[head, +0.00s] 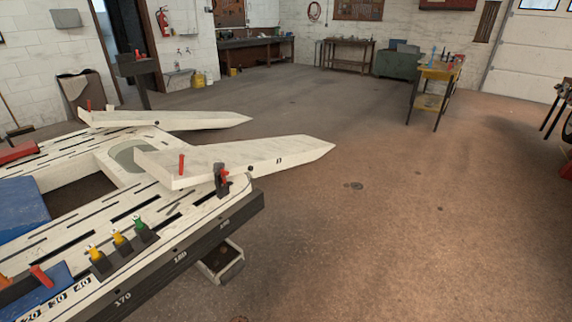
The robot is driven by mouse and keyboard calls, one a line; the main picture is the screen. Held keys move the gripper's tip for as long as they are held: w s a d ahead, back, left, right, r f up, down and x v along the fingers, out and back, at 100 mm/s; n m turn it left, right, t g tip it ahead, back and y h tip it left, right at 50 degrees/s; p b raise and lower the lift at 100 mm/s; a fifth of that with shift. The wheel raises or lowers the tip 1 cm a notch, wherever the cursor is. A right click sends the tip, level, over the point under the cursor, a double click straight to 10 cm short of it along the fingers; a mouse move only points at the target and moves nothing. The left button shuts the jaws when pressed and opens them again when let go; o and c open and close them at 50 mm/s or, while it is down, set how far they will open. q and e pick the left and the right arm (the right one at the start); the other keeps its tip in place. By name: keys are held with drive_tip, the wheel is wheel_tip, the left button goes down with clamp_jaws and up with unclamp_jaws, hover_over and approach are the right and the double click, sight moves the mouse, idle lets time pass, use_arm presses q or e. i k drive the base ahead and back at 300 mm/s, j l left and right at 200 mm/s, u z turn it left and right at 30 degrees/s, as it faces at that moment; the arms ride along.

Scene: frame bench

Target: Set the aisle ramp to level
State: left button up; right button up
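A white frame bench (200,212) with slots and a dark numbered edge fills the left of the head view. Two long white tapered ramps stick out from its far end toward the right. The nearer ramp (250,160) has a red pin (182,165) at its bench end, and its tip hangs over open floor. The farther ramp (170,120) has a red pin (88,105) too. I cannot tell the exact tilt of either ramp. A black bracket with a red handle (224,176) stands on the bench edge beside the nearer ramp. Neither of my grippers is in view.
Yellow and green knobs on black blocks (118,242) line the bench's near edge. A small open tray (220,264) sits below that edge. A yellow cart (436,85) stands at the back right. The brown floor (400,220) right of the bench is clear.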

sight(176, 169)
drive_tip(key=i+l+u, duration=0.1)
drive_tip(key=i+u, duration=0.25)
drive_tip(key=i+l+u, duration=0.1)
drive_tip(key=u, duration=0.3)
drive_tip(key=i+l+u, duration=0.2)
drive_tip(key=u, duration=0.15)
